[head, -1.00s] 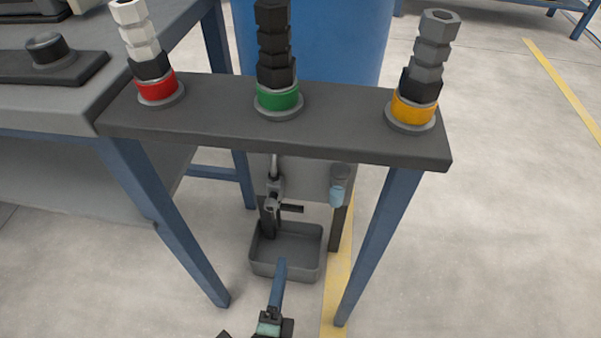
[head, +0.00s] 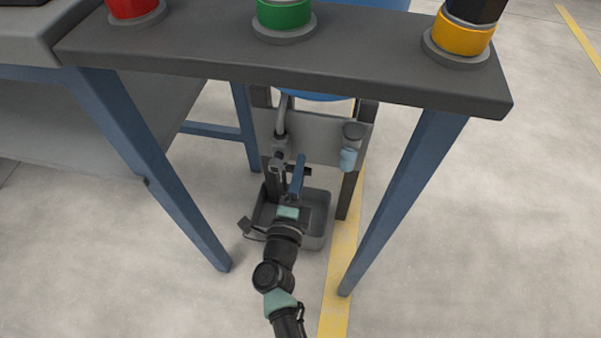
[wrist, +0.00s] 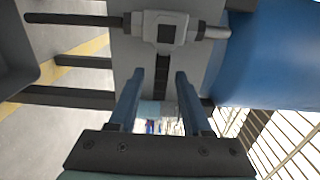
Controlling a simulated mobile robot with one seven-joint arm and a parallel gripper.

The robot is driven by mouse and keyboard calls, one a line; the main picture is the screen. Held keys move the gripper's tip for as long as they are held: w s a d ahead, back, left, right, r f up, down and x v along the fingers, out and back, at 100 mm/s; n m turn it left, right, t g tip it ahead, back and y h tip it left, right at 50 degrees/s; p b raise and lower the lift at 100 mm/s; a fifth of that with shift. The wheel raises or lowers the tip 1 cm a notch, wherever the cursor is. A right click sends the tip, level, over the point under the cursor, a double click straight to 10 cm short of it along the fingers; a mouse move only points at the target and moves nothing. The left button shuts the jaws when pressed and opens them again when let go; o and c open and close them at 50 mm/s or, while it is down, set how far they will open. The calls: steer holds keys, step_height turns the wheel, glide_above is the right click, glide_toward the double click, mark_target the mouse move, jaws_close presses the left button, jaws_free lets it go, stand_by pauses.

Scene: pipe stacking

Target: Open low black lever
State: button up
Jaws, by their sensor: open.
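The black lever (wrist: 163,72) is a short dark bar on the grey valve (wrist: 166,30), pointing down in the wrist view. In the head view its tip (head: 308,171) shows just right of my blue finger, pointing right from the valve (head: 281,155); the rest is partly hidden. My gripper (wrist: 158,84) is open, its two blue fingers apart, one on each side of the lever as seen from the wrist. I cannot tell whether the fingertips reach the lever's depth or touch it. In the head view my gripper (head: 298,172) is over the tray.
A grey tray (head: 318,240) lies under the valve's black spout (wrist: 75,20). A grey panel (head: 315,135) backs the valve, with a light-blue fitting (head: 348,159) at right. A dark-topped bench (head: 290,65) with blue legs stands above and around. A blue drum (wrist: 262,60) is behind.

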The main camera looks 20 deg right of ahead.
steer(key=shift+w+d, duration=0.25)
steer(key=shift+w, duration=0.05)
jaws_close()
stand_by(1.3)
